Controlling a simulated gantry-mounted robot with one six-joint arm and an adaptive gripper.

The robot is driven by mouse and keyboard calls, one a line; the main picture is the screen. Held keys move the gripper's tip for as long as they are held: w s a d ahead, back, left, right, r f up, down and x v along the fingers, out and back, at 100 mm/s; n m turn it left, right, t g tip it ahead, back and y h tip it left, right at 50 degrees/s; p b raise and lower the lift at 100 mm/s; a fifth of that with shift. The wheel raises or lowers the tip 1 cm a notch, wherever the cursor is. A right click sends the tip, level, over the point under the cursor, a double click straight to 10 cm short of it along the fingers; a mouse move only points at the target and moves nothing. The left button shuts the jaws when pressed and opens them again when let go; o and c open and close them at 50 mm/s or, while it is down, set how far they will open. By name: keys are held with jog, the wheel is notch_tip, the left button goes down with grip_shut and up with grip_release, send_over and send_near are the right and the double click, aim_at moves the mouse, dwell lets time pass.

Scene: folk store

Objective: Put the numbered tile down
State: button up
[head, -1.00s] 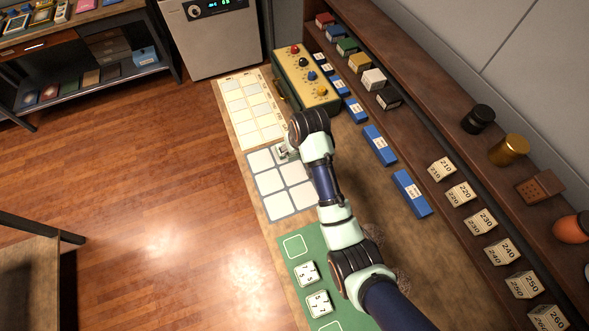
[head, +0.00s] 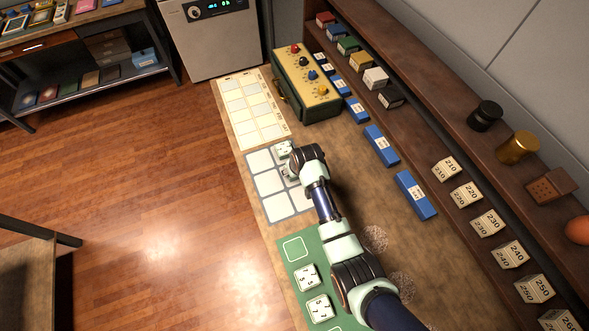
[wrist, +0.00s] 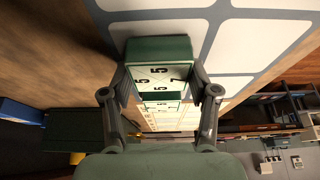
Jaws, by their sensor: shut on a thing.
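The numbered tile (wrist: 160,73) is a green-sided block with a white face marked with 5s and a 7. My gripper (wrist: 163,92) is shut on it, one finger on each side. In the head view the tile (head: 284,149) shows at the top right part of the grid board (head: 268,183), which has white squares and grey-blue lines. My gripper (head: 287,163) is partly hidden under my wrist there. I cannot tell whether the tile touches the board.
A green mat (head: 299,262) with numbered tiles (head: 306,277) lies nearer. A cream chart (head: 240,115) and a green box with knobs (head: 305,85) lie beyond. Blue blocks (head: 381,146) and a shelf with numbered cubes (head: 466,194) stand to the right. Several squares are clear.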

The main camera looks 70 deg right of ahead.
jog(key=shift+f, duration=0.15)
jog(key=o, duration=1.3)
jog(key=p+v, duration=0.2)
jog(key=v, duration=1)
jog(key=shift+p, duration=0.4)
